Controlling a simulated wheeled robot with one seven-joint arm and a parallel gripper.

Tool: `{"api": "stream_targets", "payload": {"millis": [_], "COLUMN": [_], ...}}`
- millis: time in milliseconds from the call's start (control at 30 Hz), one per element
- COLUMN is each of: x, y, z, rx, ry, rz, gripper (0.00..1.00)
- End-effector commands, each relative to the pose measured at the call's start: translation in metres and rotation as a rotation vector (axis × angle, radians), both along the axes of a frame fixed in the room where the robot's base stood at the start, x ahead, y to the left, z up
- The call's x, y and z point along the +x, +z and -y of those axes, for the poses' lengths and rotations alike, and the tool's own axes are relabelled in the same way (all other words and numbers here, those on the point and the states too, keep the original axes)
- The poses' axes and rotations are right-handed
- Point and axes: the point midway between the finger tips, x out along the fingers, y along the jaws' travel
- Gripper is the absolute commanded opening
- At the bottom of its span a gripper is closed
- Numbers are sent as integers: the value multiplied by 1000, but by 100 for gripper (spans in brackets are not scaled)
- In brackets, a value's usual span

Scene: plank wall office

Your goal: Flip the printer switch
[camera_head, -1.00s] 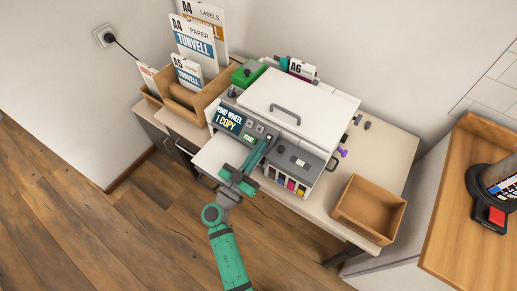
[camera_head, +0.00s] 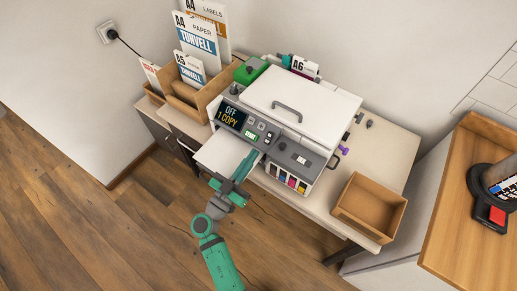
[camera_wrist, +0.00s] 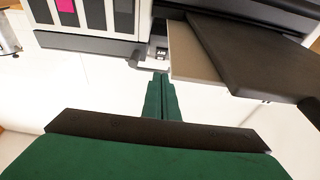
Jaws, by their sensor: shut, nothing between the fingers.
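The printer (camera_head: 300,100) stands on the desk with its white lid closed. Its display (camera_head: 230,117) reads "OFF" and "1 COPY". Small buttons (camera_head: 251,136) sit on the dark panel beside the display. In the wrist view, a small labelled part (camera_wrist: 161,53), perhaps the switch, sits on the printer's front right of the ink windows. My gripper (camera_head: 252,157) is shut and empty, low in front of the printer by the paper tray (camera_head: 221,151). Its fingertips also show in the wrist view (camera_wrist: 160,76), just short of the small part, apparently apart from it.
Ink windows (camera_head: 289,180) line the printer's lower front. An open wooden box (camera_head: 352,220) stands on the desk (camera_head: 398,147) to the right. Paper holders (camera_head: 213,92) and a green item (camera_head: 250,70) stand left. A wooden counter (camera_head: 460,220) is at far right.

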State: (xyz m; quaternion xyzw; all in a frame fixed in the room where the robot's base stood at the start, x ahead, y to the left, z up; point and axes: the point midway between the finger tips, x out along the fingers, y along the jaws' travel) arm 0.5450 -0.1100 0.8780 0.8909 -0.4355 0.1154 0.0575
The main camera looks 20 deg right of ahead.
Motion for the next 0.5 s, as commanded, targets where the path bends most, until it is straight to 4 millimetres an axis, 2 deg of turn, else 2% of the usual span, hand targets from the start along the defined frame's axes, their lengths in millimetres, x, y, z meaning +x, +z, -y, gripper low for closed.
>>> {"api": "stream_targets", "payload": {"millis": [100,300,500], "x": [-12,-27,-33], "y": [-16,-35,-43], "z": [-15,-33,-41], "rx": [0,0,0], "ry": [2,-2,-3], "rz": [-2,0,2], "gripper": [0,0,0]}}
